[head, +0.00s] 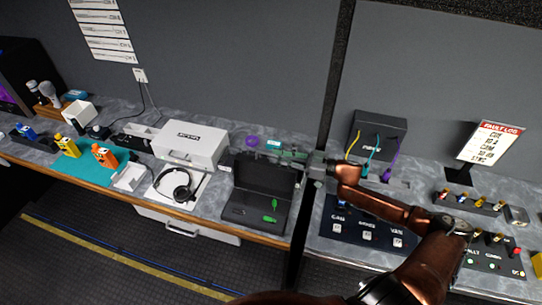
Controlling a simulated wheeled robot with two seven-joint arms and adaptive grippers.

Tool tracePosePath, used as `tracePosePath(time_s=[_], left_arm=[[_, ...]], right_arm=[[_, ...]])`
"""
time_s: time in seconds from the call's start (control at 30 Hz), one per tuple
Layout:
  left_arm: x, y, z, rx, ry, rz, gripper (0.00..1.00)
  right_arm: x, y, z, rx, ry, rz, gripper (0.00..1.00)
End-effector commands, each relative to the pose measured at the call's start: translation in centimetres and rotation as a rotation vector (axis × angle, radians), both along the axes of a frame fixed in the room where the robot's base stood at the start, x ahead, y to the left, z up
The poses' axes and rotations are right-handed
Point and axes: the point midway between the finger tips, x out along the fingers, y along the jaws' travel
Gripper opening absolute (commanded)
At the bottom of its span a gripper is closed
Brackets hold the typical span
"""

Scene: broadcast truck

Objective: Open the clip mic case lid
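The clip mic case (240,212) is a dark, shallow box on the grey counter in the middle of the head view. Its lid (262,176) stands raised at the back edge, so the inside shows. Two bright green pieces (270,210) lie in the right part of the case. My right gripper (282,155) reaches in from the right and lies at the lid's upper edge. At this size I cannot tell whether its fingers touch the lid or how far apart they are. My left gripper is not in view.
A white case (188,143) and a headset (175,186) on a white sheet stand left of the mic case. A black panel with switches (365,232) lies to the right. A dark box with coloured cables (378,130) stands behind my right arm.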

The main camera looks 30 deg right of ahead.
Motion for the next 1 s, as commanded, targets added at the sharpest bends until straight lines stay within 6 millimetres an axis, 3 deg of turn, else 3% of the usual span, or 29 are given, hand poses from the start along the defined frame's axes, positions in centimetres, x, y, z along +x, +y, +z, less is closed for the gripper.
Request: tracePosePath(time_s=[0.2, 0.53, 0.9, 1.0], left_arm=[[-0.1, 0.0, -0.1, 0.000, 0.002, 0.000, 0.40], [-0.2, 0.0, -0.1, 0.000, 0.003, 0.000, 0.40], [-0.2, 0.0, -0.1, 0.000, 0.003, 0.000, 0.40], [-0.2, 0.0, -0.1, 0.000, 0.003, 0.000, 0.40]], right_arm=[[1.8, 1.5, 0.0, 0.001, 0.000, -0.001, 0.24], [2.2, 1.8, -0.1, 0.000, 0.001, -0.001, 0.24], [2.1, 1.8, -0.1, 0.000, 0.001, -0.001, 0.00], [2.1, 1.8, -0.1, 0.000, 0.001, -0.002, 0.00]])
